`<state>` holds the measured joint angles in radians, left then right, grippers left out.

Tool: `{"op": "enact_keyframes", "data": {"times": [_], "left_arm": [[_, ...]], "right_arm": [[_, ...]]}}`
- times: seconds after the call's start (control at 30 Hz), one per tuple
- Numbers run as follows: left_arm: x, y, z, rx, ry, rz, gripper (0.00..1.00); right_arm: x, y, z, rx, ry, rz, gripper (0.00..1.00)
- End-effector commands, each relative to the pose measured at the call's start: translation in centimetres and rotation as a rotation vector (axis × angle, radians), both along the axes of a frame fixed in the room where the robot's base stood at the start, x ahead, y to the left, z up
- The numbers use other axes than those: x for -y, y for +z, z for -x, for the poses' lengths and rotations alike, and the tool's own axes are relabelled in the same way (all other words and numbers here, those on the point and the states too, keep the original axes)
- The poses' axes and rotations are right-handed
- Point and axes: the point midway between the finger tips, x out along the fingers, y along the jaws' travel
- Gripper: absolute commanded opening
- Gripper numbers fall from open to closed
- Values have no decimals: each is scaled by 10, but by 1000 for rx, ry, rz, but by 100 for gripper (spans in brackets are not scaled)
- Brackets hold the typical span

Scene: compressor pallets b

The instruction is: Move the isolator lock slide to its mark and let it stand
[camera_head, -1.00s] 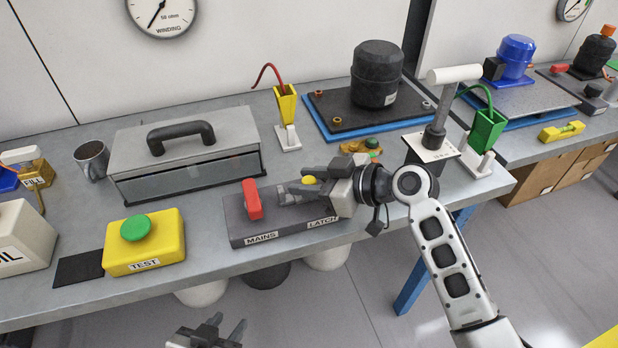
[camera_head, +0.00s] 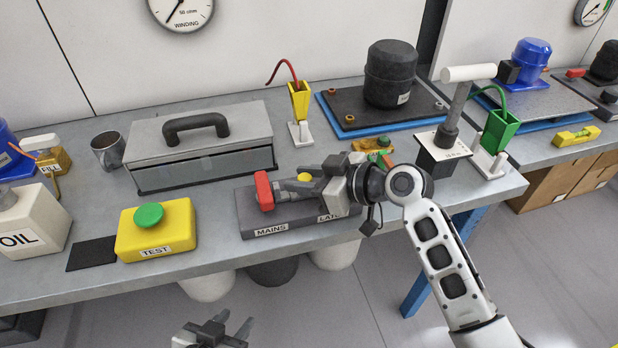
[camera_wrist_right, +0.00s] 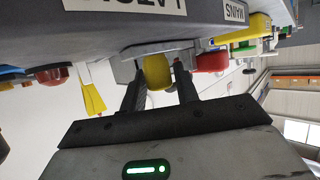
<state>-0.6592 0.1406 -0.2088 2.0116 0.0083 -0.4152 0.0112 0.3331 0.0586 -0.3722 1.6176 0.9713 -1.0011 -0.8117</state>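The isolator (camera_head: 290,218) is a dark grey block near the bench's front edge, with a red handle (camera_head: 264,191) at its left end and MAINS and LATCH labels on its front. The lock slide has a yellow knob (camera_head: 304,178), which also shows in the right wrist view (camera_wrist_right: 156,73). My right gripper (camera_head: 292,186) reaches in from the right, its fingers closed around the knob and their tips close to the red handle. The mark is hidden or too small to tell. My left gripper (camera_head: 232,325) is open and empty, low in front of the bench.
A yellow TEST box (camera_head: 180,232) with a green button stands left of the isolator. Behind are a grey toolbox (camera_head: 150,140), a yellow probe holder (camera_head: 300,100) and a compressor pallet (camera_head: 345,115). A white-handled tool (camera_head: 455,110) stands right, near my right wrist.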

Motion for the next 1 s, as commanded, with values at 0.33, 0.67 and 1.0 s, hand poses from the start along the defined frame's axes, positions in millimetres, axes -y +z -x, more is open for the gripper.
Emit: {"op": "enact_keyframes", "data": {"times": [0.33,0.67,1.0], "left_arm": [[0,0,0,-1,-2,-1,36],[0,-5,1,-2,-3,-2,36],[2,-11,-1,5,-6,3,36]], "right_arm": [[1,0,0,0,-1,0,33],[28,10,13,5,-3,5,33],[95,41,48,2,-2,5,33]]}}
